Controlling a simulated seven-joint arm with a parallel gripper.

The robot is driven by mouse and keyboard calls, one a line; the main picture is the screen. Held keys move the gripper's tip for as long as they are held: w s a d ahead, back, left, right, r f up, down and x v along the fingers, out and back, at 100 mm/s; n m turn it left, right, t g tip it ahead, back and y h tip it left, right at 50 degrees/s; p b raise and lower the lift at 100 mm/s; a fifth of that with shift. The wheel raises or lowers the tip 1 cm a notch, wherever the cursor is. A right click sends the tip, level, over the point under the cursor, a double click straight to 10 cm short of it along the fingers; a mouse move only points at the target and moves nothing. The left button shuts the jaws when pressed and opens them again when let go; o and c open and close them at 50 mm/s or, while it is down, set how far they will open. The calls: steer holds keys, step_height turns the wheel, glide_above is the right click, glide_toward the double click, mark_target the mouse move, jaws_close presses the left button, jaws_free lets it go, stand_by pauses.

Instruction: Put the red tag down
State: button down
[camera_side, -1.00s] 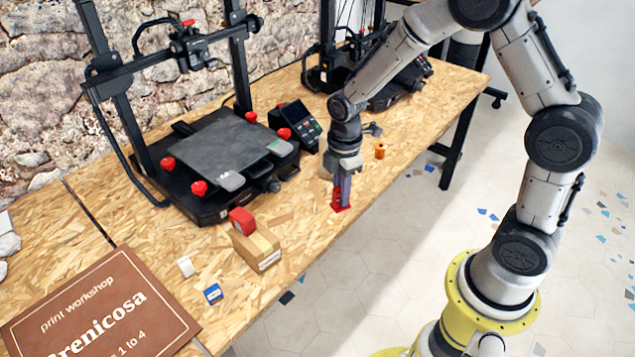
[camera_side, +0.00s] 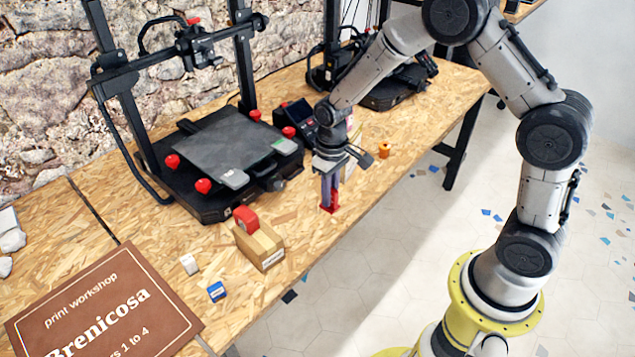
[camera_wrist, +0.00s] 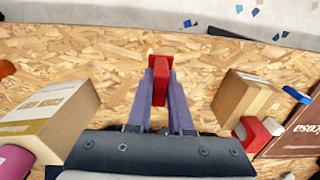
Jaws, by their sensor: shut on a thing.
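The red tag (camera_side: 329,207) is a small red piece with a flat, wider end. My gripper (camera_side: 328,200) is shut on it, and the tag hangs below the fingers close to the wooden table. In the wrist view the tag (camera_wrist: 161,85) sits between the two purple-grey fingers (camera_wrist: 160,92), its wide end past the fingertips. I cannot tell whether the tag touches the table.
A cardboard box (camera_side: 268,252) stands left of the tag, with a red object (camera_side: 246,219) beside it. White (camera_side: 189,264) and blue (camera_side: 217,292) blocks lie nearer the sign (camera_side: 95,315). A printer (camera_side: 215,150) stands behind. Another box (camera_wrist: 50,115) is left in the wrist view.

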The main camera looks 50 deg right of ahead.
stand_by(0.4)
steer(key=shift+s+n, duration=0.15)
steer(key=shift+n, duration=0.95)
steer(key=n, duration=0.1)
steer(key=s+n, duration=0.1)
steer(key=n, duration=0.1)
steer(key=s+d+r+n, duration=0.2)
steer(key=s+r+n, duration=0.2)
steer(key=n, duration=0.8)
step_height(320, 180, up, 2)
steer(key=shift+r, duration=0.1)
steer(key=shift+d, duration=0.1)
